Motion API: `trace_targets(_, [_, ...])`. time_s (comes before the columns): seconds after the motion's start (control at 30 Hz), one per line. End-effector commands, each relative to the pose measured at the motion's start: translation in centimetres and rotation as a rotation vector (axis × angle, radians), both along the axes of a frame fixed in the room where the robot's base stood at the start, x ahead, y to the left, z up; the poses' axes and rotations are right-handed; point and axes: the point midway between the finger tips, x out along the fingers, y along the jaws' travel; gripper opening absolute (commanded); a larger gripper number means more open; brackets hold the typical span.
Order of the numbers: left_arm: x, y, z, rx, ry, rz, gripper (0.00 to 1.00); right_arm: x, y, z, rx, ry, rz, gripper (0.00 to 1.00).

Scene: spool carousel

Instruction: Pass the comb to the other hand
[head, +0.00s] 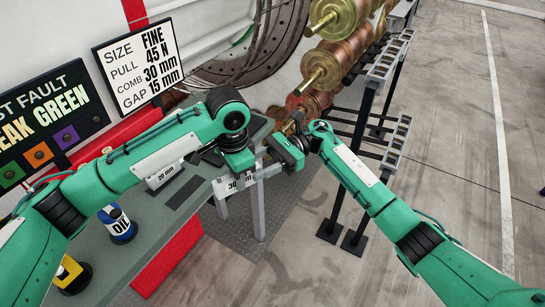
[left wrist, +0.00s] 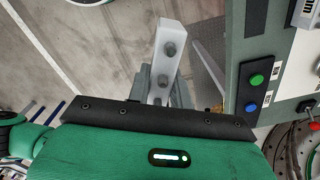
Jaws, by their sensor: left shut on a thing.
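The comb (head: 265,173) is a pale grey piece with a "30 mm" label, just beyond the bench edge in the head view. My left gripper (head: 239,161) is shut on it from above; its fingertips are mostly hidden. In the left wrist view the comb (left wrist: 160,38) is a light bar with several round grey pegs, beyond the black edge of my left gripper (left wrist: 160,115). My right gripper (head: 289,151) is close to the comb's right end in the head view. I cannot tell whether it touches the comb or how its jaws stand.
Copper and brass spools (head: 322,70) stand behind the right gripper, beside a metal rack (head: 390,60). A sign (head: 138,62) says comb 30 mm. The floor at right is clear.

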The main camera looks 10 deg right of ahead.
Motion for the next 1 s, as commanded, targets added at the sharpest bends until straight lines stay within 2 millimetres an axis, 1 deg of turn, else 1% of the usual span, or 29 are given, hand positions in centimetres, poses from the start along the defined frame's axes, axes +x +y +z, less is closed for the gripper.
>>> trace_targets(0.03, [0.00,-0.01,0.03,0.000,0.000,0.000,0.00,-0.24,0.42,0.00,0.000,0.000,0.001,0.47])
trace_targets(0.17, [0.01,0.00,0.03,0.000,0.000,0.000,0.00,-0.52,1.00,0.03,0.000,-0.001,0.000,0.47])
trace_targets(0.43, [0.00,-0.01,0.03,0.000,0.000,0.000,0.00,-0.58,1.13,0.02,0.000,0.000,-0.001,0.47])
trace_targets(0.47, [0.01,0.00,0.03,-0.001,0.000,0.000,0.00,-0.58,1.13,0.02,0.000,0.000,-0.001,0.45])
trace_targets(0.6, [0.01,0.00,0.03,0.000,0.000,0.000,0.00,-0.57,1.11,0.02,0.000,0.000,-0.001,0.18])
trace_targets(0.7, [0.01,0.00,0.03,0.000,0.000,0.000,0.00,-0.58,1.11,0.01,0.000,0.000,0.000,0.00])
trace_targets(0.87, [0.01,0.00,0.03,0.000,0.000,-0.001,0.00,-0.59,1.10,0.01,0.000,0.000,0.000,0.00])
trace_targets(0.9, [0.01,0.00,0.04,0.000,0.000,-0.001,0.30,-0.59,1.10,0.06,0.000,0.000,0.001,0.00])
trace_targets(1.0, [0.01,0.00,0.03,0.000,0.000,-0.001,0.47,-0.58,1.10,0.06,0.000,0.000,0.000,0.00])
